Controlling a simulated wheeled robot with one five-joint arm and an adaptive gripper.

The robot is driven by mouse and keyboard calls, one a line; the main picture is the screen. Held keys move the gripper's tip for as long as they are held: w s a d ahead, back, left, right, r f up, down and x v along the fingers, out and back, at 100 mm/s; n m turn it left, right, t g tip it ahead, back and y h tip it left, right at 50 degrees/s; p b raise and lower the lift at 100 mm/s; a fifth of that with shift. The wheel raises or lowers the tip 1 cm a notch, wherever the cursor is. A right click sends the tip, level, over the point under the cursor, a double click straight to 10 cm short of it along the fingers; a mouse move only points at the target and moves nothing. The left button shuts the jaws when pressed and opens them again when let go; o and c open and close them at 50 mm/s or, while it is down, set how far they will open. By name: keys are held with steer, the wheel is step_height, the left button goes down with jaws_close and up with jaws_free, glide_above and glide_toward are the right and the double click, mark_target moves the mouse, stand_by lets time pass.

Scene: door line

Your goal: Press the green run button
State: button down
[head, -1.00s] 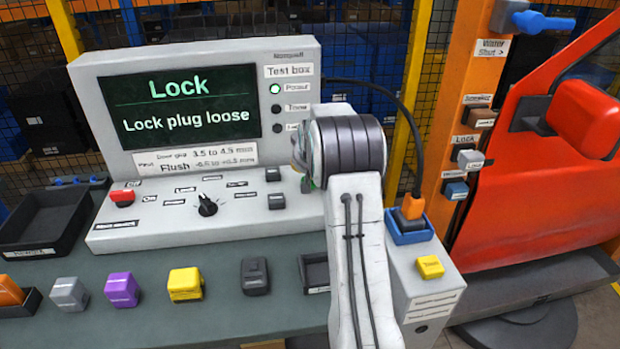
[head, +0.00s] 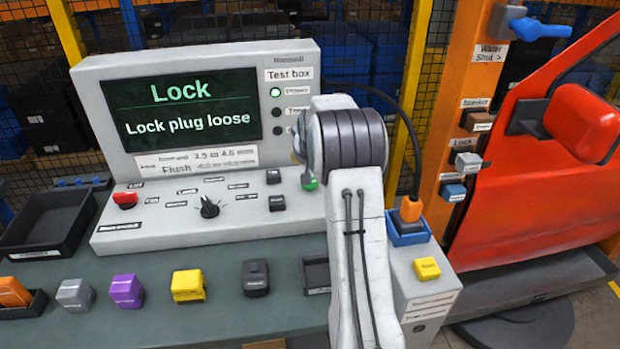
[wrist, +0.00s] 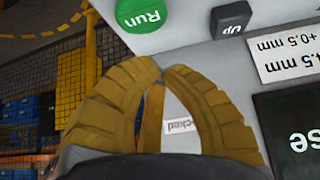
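The green round run button (wrist: 143,14), marked "Run", is at the top of the wrist view, on the light grey panel. In the head view a small part of the green button (head: 310,182) shows beside my arm on the test box. My gripper (wrist: 163,68) shows as two ribbed yellow fingers in the wrist view. Their tips come together with nothing seen between them. The tips point toward the button and appear just short of it; contact is not seen. In the head view my wrist hides the fingers.
A black "Up" button (wrist: 232,18) sits right beside the run button in the wrist view. The test box (head: 110,235) also carries a red button (head: 125,199) and a black knob (head: 208,207). Its screen (head: 180,108) reads "Lock plug loose". A black cable (head: 408,120) runs behind my arm.

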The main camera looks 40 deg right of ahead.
steer(key=shift+r+p, duration=0.45)
steer(key=shift+r, duration=0.55)
step_height(320, 180, up, 9)
steer(key=p, duration=0.6)
steer(key=shift+r, duration=0.2)
